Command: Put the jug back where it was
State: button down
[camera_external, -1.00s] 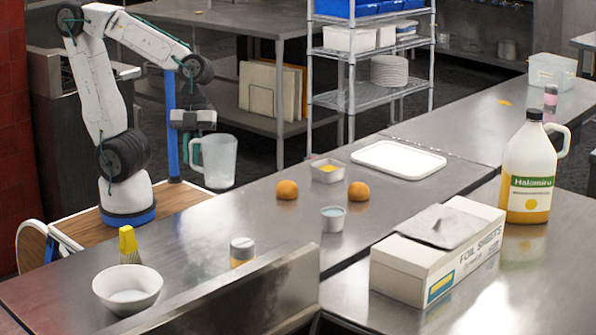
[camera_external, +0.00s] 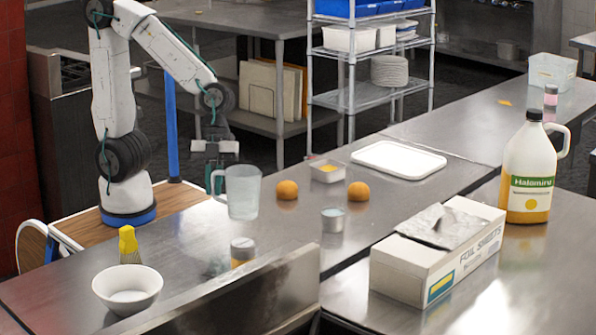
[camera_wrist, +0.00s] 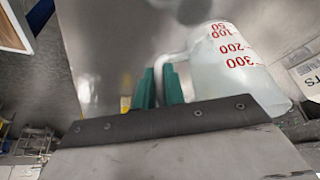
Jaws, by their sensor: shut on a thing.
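The jug (camera_external: 243,192) is clear, with a handle on its left side. It is upright at the far edge of the steel counter, left of the oranges. I cannot tell whether its base touches the counter. My gripper (camera_external: 215,181) is shut on the jug's handle. In the wrist view, the green fingers of my gripper (camera_wrist: 160,88) close around the handle, and the jug (camera_wrist: 228,70) shows red marks such as 200 and 300.
Two oranges (camera_external: 287,190) and a small metal tin (camera_external: 327,171) stand right of the jug. A white tray (camera_external: 399,160) lies farther right. A small cup (camera_external: 333,219), a jar (camera_external: 242,250) and a white bowl (camera_external: 127,290) are nearer. Bare counter (camera_external: 195,235) lies left of the jug.

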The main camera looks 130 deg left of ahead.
send_over(234, 218)
jog(key=s+a, duration=0.1)
jog(key=shift+f, duration=2.05)
jog(key=shift+f, duration=0.15)
jog(key=c, duration=1.5)
grip_release()
jog(key=v, duration=1.2)
jog(key=s+d+n+y, duration=0.1)
jog(key=s+d+n, duration=0.1)
jog(key=s, duration=0.5)
jog(key=s+d+n+g+y, duration=0.1)
jog(key=s+d+n, duration=0.1)
jog(key=s+n, duration=0.3)
jog(key=s+d+n+y, duration=0.1)
jog(key=s+d+n, duration=0.1)
jog(key=s, duration=0.8)
jog(key=shift+s+d+f+n+g+y, duration=0.15)
jog(key=shift+s+n+g+y, duration=0.2)
jog(key=shift+n, duration=0.45)
